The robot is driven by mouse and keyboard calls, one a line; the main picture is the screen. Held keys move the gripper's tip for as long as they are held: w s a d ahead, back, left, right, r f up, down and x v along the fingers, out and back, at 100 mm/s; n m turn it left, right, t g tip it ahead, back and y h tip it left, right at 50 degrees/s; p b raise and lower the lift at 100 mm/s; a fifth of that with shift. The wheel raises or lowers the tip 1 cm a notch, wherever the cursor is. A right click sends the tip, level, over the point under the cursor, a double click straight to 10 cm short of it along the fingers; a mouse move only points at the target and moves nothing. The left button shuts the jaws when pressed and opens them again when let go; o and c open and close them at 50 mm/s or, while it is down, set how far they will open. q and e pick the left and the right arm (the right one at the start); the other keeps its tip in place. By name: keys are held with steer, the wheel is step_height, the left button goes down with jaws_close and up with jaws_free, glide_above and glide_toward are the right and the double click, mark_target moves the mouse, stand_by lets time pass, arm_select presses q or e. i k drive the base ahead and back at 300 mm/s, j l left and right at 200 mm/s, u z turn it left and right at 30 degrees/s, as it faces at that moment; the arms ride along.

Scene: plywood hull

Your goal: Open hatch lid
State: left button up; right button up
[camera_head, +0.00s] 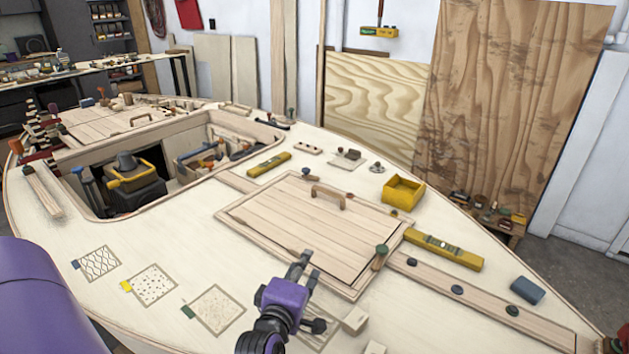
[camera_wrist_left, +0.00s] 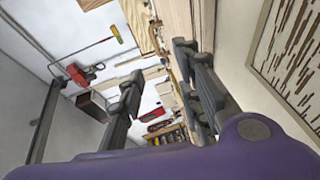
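The hatch lid (camera_head: 290,222) is a pale planked wooden panel lying flat and closed in its frame, in the middle of the deck in the head view. Its wooden bar handle (camera_head: 328,196) stands near the far edge. My left gripper (camera_head: 306,266) is near the lid's front edge, well short of the handle. Its fingers are apart with nothing between them; they also show spread in the left wrist view (camera_wrist_left: 160,90). I cannot tell its exact height over the deck. My right gripper is not in view.
A green-knobbed tool (camera_head: 380,257) stands at the lid's right edge. A yellow level (camera_head: 443,249) and a yellow open box (camera_head: 403,192) lie to the right. A cockpit opening with tools (camera_head: 200,165) is behind left.

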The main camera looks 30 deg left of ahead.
mark_target(296, 214)
steer(key=i+j, duration=0.25)
steer(key=i, duration=0.2)
steer(key=i+j, duration=0.2)
steer(key=i, duration=0.25)
